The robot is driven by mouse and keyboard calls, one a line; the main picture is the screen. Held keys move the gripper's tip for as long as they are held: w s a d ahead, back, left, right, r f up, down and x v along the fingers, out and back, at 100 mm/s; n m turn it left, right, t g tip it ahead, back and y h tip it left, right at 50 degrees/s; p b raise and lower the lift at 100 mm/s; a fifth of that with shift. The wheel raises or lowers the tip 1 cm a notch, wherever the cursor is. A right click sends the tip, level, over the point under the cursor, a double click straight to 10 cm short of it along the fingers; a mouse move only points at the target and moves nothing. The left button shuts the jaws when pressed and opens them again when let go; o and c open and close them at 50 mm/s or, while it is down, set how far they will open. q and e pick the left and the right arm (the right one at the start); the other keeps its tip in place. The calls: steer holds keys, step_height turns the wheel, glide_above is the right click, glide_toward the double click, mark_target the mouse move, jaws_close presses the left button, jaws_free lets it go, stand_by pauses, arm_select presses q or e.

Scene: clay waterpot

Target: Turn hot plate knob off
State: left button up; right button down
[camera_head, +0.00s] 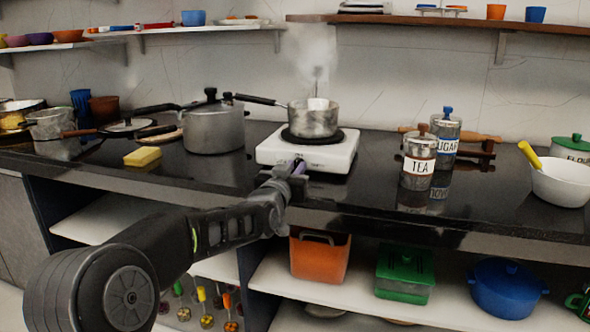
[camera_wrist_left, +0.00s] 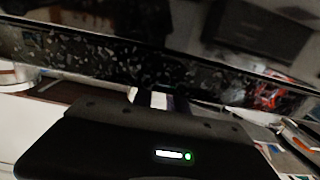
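The white hot plate (camera_head: 335,152) stands on the black counter, with a steaming metal saucepan (camera_head: 312,118) on its dark burner. My left gripper (camera_head: 292,170) is at the hot plate's front face, low and near the middle, and hides part of it. I cannot make out the knob; it may be behind my fingers. In the left wrist view the two dark fingers (camera_wrist_left: 161,99) point at the speckled counter edge, with a narrow gap between them and nothing clearly held. Whether they touch the knob cannot be told. My right gripper is in neither view.
A large lidded pot (camera_head: 214,128) and a yellow sponge (camera_head: 142,157) lie left of the hot plate. The tea jar (camera_head: 419,158) and sugar jar (camera_head: 446,138) stand to the right. The shelf below holds an orange bin (camera_head: 320,258) and a green box (camera_head: 404,277).

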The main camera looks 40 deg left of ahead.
arm_select(q)
steer(key=shift+o, duration=1.3)
steer(key=p+v, duration=0.1)
steer(key=v, duration=0.6)
steer(key=shift+s+d, duration=0.15)
steer(key=shift+s, duration=0.25)
